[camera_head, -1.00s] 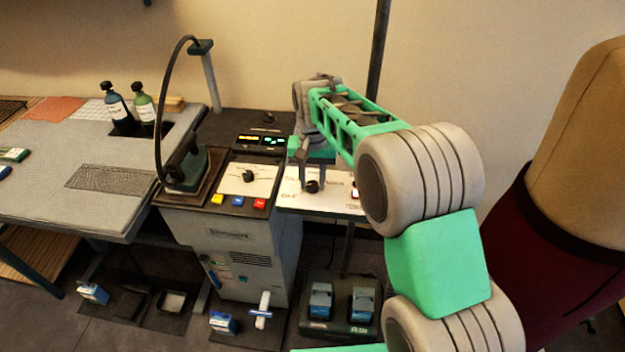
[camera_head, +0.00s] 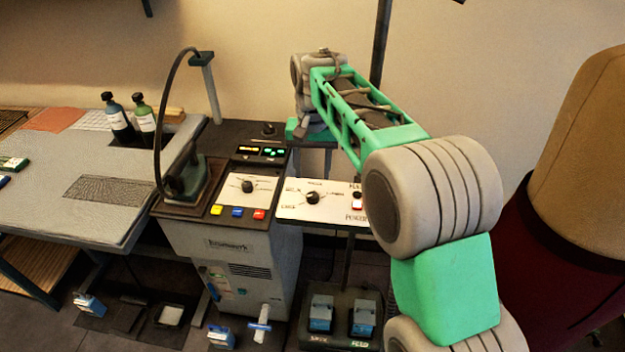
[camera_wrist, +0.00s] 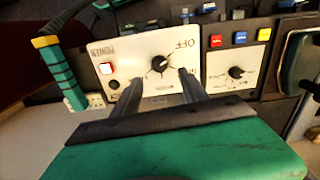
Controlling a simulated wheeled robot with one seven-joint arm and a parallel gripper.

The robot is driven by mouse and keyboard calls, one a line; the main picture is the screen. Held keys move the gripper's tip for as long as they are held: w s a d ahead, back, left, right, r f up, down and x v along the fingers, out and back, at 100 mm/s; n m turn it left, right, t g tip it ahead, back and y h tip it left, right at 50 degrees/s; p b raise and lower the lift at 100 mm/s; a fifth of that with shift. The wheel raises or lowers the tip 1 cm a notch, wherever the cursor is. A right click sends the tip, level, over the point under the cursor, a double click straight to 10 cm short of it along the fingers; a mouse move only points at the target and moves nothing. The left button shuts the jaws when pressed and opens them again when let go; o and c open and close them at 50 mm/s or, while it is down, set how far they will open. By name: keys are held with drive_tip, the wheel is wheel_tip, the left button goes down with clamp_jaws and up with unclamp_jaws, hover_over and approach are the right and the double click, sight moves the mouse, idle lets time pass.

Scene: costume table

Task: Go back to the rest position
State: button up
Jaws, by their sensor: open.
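My gripper (camera_wrist: 160,88) is open and empty, its two dark fingers spread in the wrist view. It hangs above a white control panel with a black knob (camera_wrist: 159,63), apart from the knob as far as I can see. My arm reaches from the lower right to above the panel's back edge; the fingertips are hard to make out there.
Left of the panel stands a grey machine (camera_head: 240,262) with coloured buttons and a second knob (camera_head: 247,186). An iron (camera_head: 187,178) on a hose rests on it. Two bottles (camera_head: 118,120) stand on the left table. A dress form (camera_head: 585,150) is close at right. A dark pole rises behind my arm.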

idle(0.3)
drive_tip(key=shift+s+d+r, duration=0.2)
drive_tip(key=shift+s+d, duration=0.05)
drive_tip(key=s+d+f+t, duration=0.1)
drive_tip(key=s+d, duration=0.4)
drive_tip(key=s, duration=0.5)
drive_tip(key=s+d+f+n+t, duration=0.1)
drive_tip(key=s+d+f+t, duration=0.1)
drive_tip(key=s+d, duration=0.4)
drive_tip(key=s, duration=0.5)
drive_tip(key=shift+s+n+t, duration=0.15)
drive_tip(key=shift+n+t, duration=0.15)
